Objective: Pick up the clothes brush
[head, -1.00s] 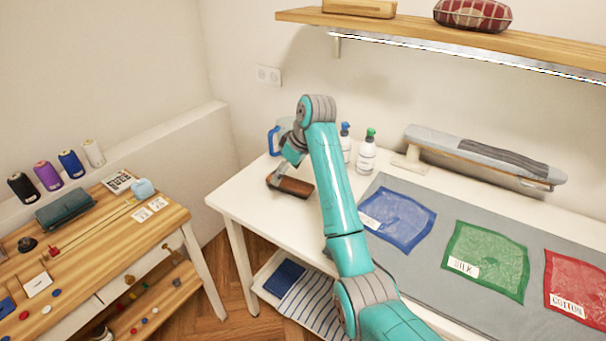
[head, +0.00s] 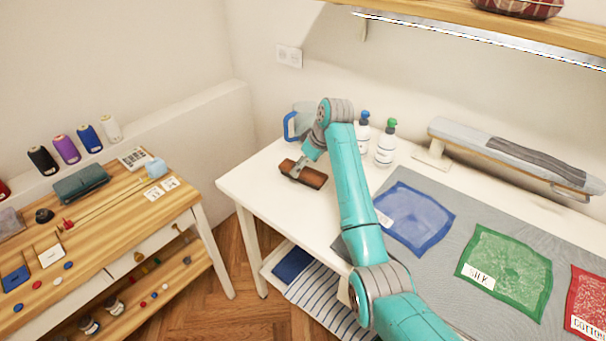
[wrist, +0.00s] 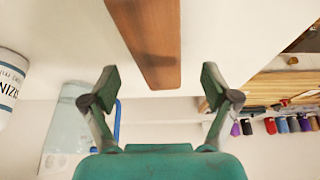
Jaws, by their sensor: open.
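The clothes brush (head: 312,178) is a brown wooden block lying on the white table near its left end. Whether a finger touches the brush cannot be told.
A clear jug with a blue handle (head: 290,126) stands behind the brush. Two white bottles (head: 385,146) stand to its right, one with a green top. A blue cloth (head: 416,218) lies on the grey mat. The table's left corner is bare.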

